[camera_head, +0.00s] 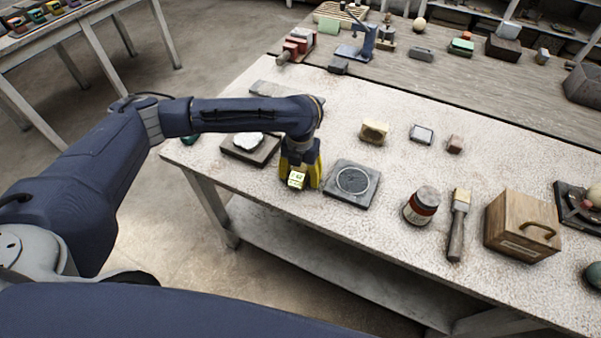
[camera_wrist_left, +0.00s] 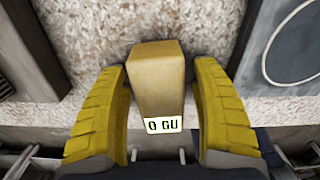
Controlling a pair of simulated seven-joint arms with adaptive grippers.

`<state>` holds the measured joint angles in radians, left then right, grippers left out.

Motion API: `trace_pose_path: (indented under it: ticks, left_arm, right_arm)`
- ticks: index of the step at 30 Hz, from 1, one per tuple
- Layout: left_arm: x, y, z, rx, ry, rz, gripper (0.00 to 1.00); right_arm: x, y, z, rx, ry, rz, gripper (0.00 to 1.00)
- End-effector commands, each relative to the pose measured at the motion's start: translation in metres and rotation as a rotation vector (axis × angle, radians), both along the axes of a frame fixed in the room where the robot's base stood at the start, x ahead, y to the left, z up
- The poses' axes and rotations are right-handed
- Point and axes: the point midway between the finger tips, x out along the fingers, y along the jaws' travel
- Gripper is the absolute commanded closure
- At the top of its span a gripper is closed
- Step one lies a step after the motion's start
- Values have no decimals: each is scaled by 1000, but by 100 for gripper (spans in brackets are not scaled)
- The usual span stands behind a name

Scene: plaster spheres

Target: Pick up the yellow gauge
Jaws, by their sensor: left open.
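The yellow gauge (camera_wrist_left: 157,85), a tan-yellow block with a white label with dark lettering, sits at the table's near edge. In the head view its lit label (camera_head: 297,179) shows between the fingers, and the rest of it is mostly hidden. My left gripper (camera_head: 301,176) points down over it. In the left wrist view the yellow fingers of my left gripper (camera_wrist_left: 160,80) are open on either side of the block, with a narrow gap visible at each side. My right gripper is not in view.
A dark square plate with a round disc (camera_head: 352,181) lies just right of the gripper. A dark tray with a white lump (camera_head: 248,139) lies to its left. Another yellowish block (camera_head: 374,131) lies behind.

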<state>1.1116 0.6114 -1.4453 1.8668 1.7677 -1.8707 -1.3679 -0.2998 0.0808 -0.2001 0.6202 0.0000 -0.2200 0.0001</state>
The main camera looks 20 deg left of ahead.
Motion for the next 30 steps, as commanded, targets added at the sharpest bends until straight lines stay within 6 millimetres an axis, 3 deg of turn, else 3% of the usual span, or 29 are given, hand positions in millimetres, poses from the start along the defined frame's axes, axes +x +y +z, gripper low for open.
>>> trace_pose_path:
  ticks: [5, 21, 30]
  left_arm:
    - [0, 0, 0, 0, 0, 0, 33]
    - [0, 0, 0, 0, 1, -1, 96]
    - [0, 0, 1, 0, 1, -1, 98]
  right_arm:
    - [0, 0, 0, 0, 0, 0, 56]
    - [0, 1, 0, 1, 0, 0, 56]
    - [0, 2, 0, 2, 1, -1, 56]
